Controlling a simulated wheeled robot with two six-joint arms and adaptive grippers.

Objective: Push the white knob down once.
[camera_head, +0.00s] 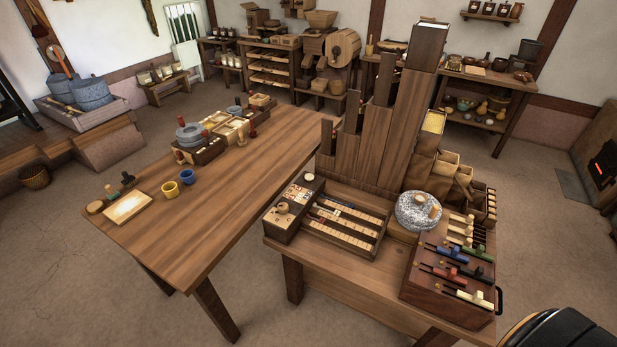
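A dark wooden box (425,287) stands at the front right of the near table (345,285). On its top is a row of coloured handles: blue, green, red and, nearest the front right corner, a white one (476,298). The white piece looks like a small knob or lever, too small to tell its exact shape or height. Behind this row are several cream knobs (460,230). Neither of my grippers is in view.
A grey stone quern (418,211) stands left of the cream knobs. Tall wooden chutes (375,150) rise behind it. A sectioned tray (345,228) lies to the left. The long table (215,215) has bowls, with bare wood at its middle.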

